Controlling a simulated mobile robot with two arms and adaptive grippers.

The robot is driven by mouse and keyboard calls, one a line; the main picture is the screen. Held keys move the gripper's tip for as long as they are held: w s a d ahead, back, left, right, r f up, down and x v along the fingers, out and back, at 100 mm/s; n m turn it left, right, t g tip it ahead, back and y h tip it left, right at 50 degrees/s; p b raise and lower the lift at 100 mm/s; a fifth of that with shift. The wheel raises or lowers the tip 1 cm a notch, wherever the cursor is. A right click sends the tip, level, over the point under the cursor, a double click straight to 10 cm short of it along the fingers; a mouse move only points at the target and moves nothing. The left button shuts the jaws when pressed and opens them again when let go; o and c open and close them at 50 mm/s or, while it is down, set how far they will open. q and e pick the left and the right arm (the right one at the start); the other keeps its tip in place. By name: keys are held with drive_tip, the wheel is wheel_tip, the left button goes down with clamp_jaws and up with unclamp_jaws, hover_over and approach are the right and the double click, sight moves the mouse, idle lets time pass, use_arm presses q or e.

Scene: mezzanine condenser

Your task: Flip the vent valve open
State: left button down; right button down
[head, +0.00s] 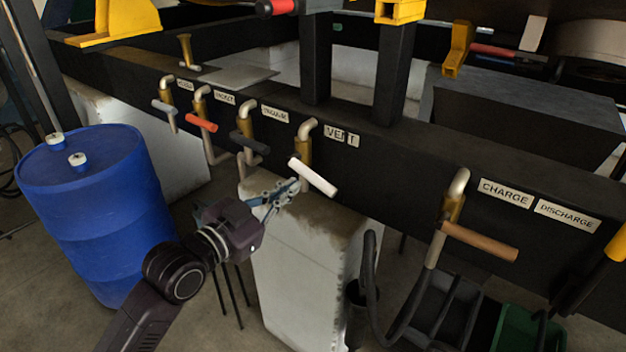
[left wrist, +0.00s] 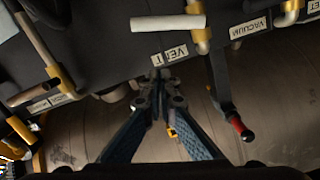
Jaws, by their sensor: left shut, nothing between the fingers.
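The vent valve has a white handle (head: 313,177) on a brass body (head: 305,150), beside the VENT label (head: 341,136). In the head view the handle slants down to the right. In the left wrist view the white handle (left wrist: 168,23) lies across the top, with the VENT label (left wrist: 170,55) below it. My left gripper (head: 294,187) is shut and empty, its fingertips just left of and below the handle. In the left wrist view the fingertips (left wrist: 158,82) are apart from the handle in the picture; I cannot tell the depth gap. My right gripper is not in view.
Valves with a dark handle (head: 249,142), a red handle (head: 201,123) and a grey handle (head: 164,107) line the black beam to the left. A brown-handled valve (head: 480,241) is to the right. A blue drum (head: 98,210) and a pale block (head: 305,265) stand below.

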use_arm(q)
drive_tip(key=p, duration=0.2)
hover_over(313, 183)
drive_tip(key=s, duration=0.4)
drive_tip(key=f, duration=0.1)
drive_tip(key=w+f, duration=0.1)
drive_tip(key=f, duration=0.1)
drive_tip(key=shift+w+d+p, duration=0.1)
drive_tip(key=shift+d+p, duration=0.05)
drive_tip(key=shift+p, duration=0.15)
drive_tip(key=shift+w+f, duration=0.2)
drive_tip(key=shift+f, duration=0.4)
drive_tip(key=shift+f+m+b, duration=0.35)
drive_tip(key=shift+m+b, duration=0.05)
